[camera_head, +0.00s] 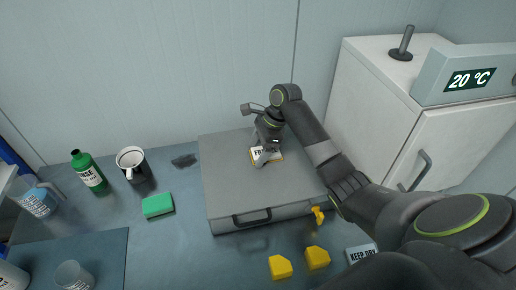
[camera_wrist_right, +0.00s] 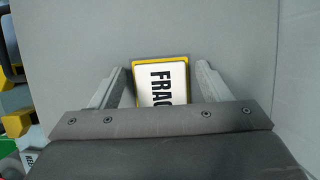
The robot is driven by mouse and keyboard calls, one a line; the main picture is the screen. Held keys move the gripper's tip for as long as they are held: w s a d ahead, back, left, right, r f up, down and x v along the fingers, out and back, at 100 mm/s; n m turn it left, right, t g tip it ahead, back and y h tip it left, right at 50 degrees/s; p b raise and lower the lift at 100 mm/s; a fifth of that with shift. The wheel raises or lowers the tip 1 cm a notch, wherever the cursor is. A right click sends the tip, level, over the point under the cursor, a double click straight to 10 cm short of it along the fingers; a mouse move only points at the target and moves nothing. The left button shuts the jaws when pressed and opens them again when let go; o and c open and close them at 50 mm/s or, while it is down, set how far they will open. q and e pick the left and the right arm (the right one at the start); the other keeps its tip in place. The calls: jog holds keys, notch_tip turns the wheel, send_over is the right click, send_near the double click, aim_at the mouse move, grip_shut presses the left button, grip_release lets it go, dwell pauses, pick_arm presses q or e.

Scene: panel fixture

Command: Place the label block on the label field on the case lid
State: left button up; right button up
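The label block (camera_head: 259,152), white with black letters starting "FRAG", lies on the grey case lid (camera_head: 225,170). A yellow edge shows around it; I cannot tell whether this edge is the label field or part of the block. My right gripper (camera_head: 268,151) is over the block, pointing down. In the right wrist view the label block (camera_wrist_right: 161,82) sits between the two fingers (camera_wrist_right: 160,72), with a gap on each side, so the gripper is open. The rest of the lettering is hidden by the gripper body. My left gripper is not in view.
A KEEP DRY block (camera_head: 361,253) and yellow pieces (camera_head: 281,267) lie in front of the case. A green sponge (camera_head: 158,205), a mug (camera_head: 131,160) and a green bottle (camera_head: 88,170) stand to the left. A white cabinet (camera_head: 385,110) stands at right.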

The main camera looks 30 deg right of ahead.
jog(key=shift+d+r, duration=0.1)
jog(key=shift+r, duration=0.2)
jog(key=b+v, duration=0.1)
jog(key=v, duration=1)
jog(key=shift+r, duration=0.3)
jog(key=shift+d, duration=0.15)
